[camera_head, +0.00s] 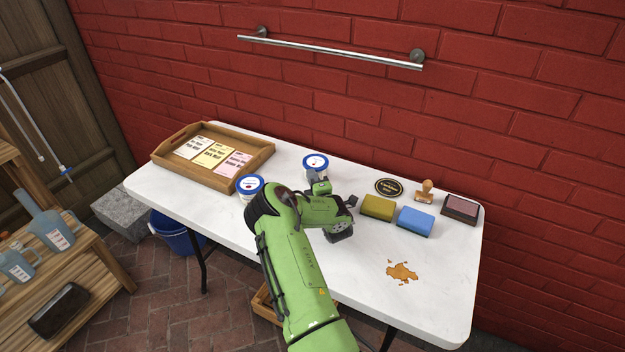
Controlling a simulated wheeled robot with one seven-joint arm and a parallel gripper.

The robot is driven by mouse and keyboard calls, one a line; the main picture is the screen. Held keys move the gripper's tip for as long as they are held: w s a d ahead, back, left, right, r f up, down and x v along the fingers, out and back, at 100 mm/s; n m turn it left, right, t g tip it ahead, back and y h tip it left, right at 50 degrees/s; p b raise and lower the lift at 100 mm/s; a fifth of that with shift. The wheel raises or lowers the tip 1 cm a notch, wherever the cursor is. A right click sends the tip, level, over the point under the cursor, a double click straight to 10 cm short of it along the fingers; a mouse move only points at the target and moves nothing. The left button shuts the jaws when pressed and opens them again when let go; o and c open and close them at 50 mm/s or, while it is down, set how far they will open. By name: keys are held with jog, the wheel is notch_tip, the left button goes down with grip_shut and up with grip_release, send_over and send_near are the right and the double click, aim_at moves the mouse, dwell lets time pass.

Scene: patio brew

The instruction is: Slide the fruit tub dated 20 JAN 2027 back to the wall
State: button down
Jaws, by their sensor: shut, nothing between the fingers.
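Two white fruit tubs with blue-rimmed lids stand on the white table (455,290). One tub (315,162) is farther back, nearer the wall (350,110). The other tub (250,184) is at the left, beside the tray and partly hidden by my arm. The lid print is too small to read, so I cannot tell which is dated 20 JAN 2027. My arm hides part of that tub's lower side.
A wooden tray (261,152) with several cards lies back left. An orange-brown spill (401,271) lies at front right.

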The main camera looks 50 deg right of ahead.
aim_at(324, 168)
jog(key=shift+d, duration=0.1)
jog(key=d+b, duration=0.1)
jog(key=d, duration=0.1)
jog(key=w+d+b, duration=0.1)
jog(key=d, duration=0.1)
jog(key=d+b, duration=0.1)
jog(key=d, duration=0.1)
jog(key=shift+w+f, duration=0.25)
jog(key=shift+w, duration=0.1)
jog(key=shift+w+d+r+b, duration=0.2)
jog(key=shift+d+b, duration=0.1)
jog(key=shift+d, duration=0.1)
